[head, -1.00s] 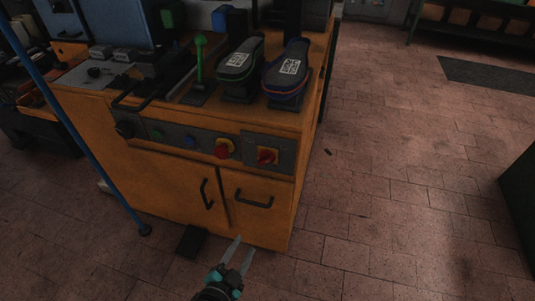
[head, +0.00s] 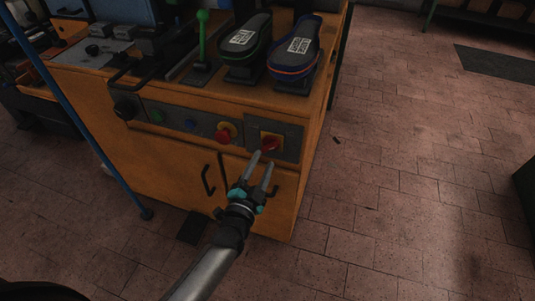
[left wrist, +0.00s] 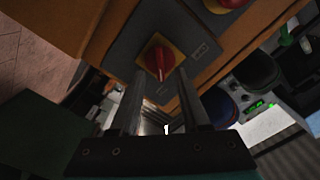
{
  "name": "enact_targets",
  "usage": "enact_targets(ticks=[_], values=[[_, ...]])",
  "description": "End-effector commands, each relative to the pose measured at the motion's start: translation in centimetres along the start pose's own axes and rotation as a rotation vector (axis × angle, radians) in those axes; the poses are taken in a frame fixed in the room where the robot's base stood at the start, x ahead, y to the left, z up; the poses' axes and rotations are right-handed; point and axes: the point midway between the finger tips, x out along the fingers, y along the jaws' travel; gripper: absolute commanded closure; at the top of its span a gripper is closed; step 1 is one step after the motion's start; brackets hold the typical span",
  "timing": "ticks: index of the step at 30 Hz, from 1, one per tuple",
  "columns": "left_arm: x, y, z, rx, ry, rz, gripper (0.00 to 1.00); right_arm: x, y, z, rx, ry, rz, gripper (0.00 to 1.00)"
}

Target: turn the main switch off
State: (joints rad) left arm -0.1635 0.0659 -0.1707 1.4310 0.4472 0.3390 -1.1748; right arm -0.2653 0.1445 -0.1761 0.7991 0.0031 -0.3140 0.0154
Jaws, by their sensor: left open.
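The main switch (head: 270,142) is a red rotary knob on a yellow square plate, at the right end of the grey control panel on the orange machine. In the left wrist view the red knob (left wrist: 157,61) lies just beyond the fingertips, its handle running nearly upright in that picture. My left gripper (head: 262,168) is open and empty, its two fingers pointing up at the switch from just below. In the left wrist view the fingers (left wrist: 158,85) stand on either side below the knob; contact cannot be told. My right gripper is not in view.
A red mushroom button (head: 223,135) on yellow sits left of the switch, with a blue button (head: 190,124) and green button (head: 158,116) further left. Cabinet handles (head: 208,181) jut out below. A blue pole (head: 92,140) is at left. Floor right is clear.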

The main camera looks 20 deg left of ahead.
Motion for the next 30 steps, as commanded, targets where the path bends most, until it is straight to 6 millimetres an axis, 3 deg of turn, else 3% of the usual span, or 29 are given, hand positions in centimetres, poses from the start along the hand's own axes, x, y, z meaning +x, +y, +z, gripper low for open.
enact_targets(ticks=[6, 12, 25, 30], values=[[2.8, 0.1, 0.1, -0.001, 0.0, -0.001, 0.54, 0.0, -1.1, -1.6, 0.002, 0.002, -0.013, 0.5], [4.2, 0.1, 0.1, -0.002, -0.001, 0.0, 0.54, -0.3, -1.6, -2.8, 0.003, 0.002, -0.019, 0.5], [4.8, 0.0, 0.0, -0.001, -0.001, 0.0, 0.54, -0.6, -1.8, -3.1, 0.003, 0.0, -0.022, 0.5], [4.8, 0.0, 0.0, -0.001, -0.001, 0.0, 0.71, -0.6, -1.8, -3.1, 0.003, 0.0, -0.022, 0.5]])
